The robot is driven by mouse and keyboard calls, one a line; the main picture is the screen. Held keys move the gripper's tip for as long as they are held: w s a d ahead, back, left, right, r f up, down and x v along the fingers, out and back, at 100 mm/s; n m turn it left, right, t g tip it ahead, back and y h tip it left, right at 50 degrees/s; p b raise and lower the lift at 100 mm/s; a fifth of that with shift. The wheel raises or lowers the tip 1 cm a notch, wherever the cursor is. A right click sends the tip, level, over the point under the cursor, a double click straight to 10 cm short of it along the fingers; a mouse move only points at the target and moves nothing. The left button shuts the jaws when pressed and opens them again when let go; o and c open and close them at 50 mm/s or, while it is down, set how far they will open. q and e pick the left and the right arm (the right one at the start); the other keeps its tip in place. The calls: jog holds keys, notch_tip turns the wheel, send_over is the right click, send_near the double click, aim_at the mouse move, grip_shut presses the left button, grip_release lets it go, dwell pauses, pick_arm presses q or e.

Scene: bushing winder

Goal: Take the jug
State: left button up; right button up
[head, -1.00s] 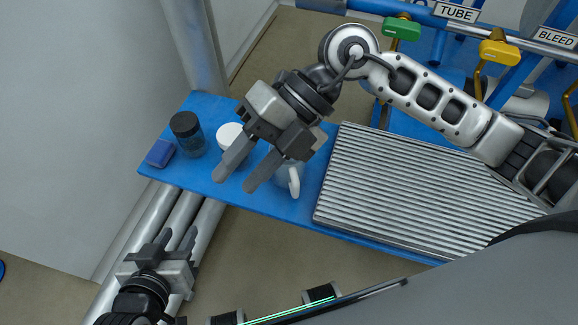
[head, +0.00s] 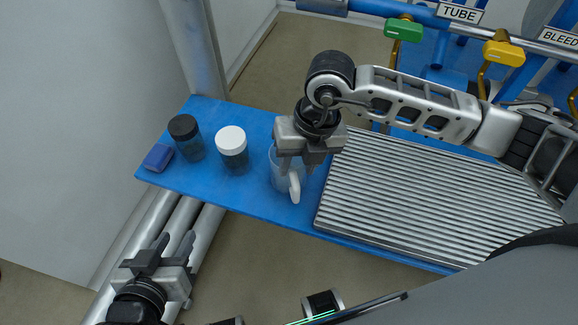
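The jug (head: 278,180) is a clear, see-through vessel with a white handle (head: 295,188) on its near right side. It stands upright on the blue shelf (head: 232,193). My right gripper (head: 297,168) is over the jug, pointing down, its fingers apart at the jug's rim and upper part. The gripper hides part of the rim; I cannot tell whether the fingers touch it. My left gripper (head: 167,247) is low at the left, away from the shelf, with its fingers apart and nothing between them.
A white-lidded dark jar (head: 233,160) stands left of the jug. A black-lidded jar (head: 191,147) and a blue block (head: 158,157) lie further left. A ribbed metal plate (head: 430,200) is close on the right. Green (head: 403,29) and yellow (head: 503,53) valve handles are behind.

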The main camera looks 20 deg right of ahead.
aim_at(295, 177)
jog(key=f, duration=0.5)
jog(key=shift+a+f, duration=0.1)
jog(key=shift+a, duration=0.3)
grip_shut()
